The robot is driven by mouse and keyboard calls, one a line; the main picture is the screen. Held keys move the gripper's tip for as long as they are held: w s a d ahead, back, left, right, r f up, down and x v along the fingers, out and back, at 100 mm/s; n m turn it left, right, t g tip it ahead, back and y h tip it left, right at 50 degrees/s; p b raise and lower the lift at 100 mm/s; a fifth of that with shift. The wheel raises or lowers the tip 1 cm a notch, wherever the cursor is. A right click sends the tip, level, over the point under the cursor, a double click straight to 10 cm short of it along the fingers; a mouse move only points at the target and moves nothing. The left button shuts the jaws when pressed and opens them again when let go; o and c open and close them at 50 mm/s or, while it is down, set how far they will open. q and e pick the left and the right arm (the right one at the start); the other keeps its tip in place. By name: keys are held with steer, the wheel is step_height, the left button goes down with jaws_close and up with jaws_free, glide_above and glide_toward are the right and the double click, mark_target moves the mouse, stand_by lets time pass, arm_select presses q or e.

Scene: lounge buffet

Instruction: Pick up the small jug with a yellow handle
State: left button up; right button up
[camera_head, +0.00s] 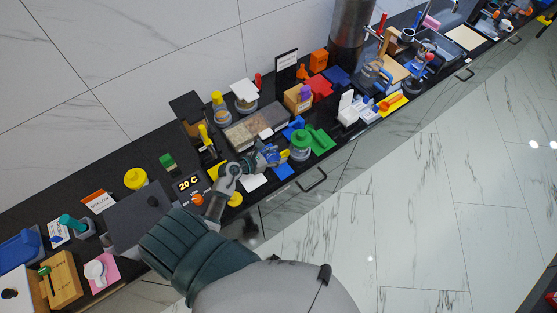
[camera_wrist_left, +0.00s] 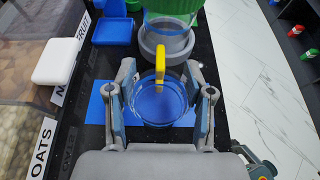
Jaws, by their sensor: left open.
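The small jug (camera_wrist_left: 158,104) is clear and round with a blue look inside, and its yellow handle (camera_wrist_left: 160,62) stands at the far side in the left wrist view. It is upright on or over a blue mat (camera_wrist_left: 184,117). My left gripper (camera_wrist_left: 158,80) is open, with one finger on each side of the jug; I cannot tell whether either finger touches it. In the head view my left gripper (camera_head: 272,155) is over the counter beside the green-lidded jar, and the jug is mostly hidden by it. My right gripper is not in view.
A green-lidded jar (camera_head: 300,147) on a grey base stands just beyond the jug. A green piece (camera_head: 321,141), a tray of grains (camera_head: 252,130) and a white block (camera_wrist_left: 62,61) are close by. The counter's front edge and a handle (camera_head: 312,181) are near.

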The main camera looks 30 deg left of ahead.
arm_select(q)
steer(key=x, duration=0.3)
steer(key=shift+a+f+b, duration=0.1)
steer(key=shift+b, duration=0.25)
steer(key=shift+s, duration=0.1)
jaws_close()
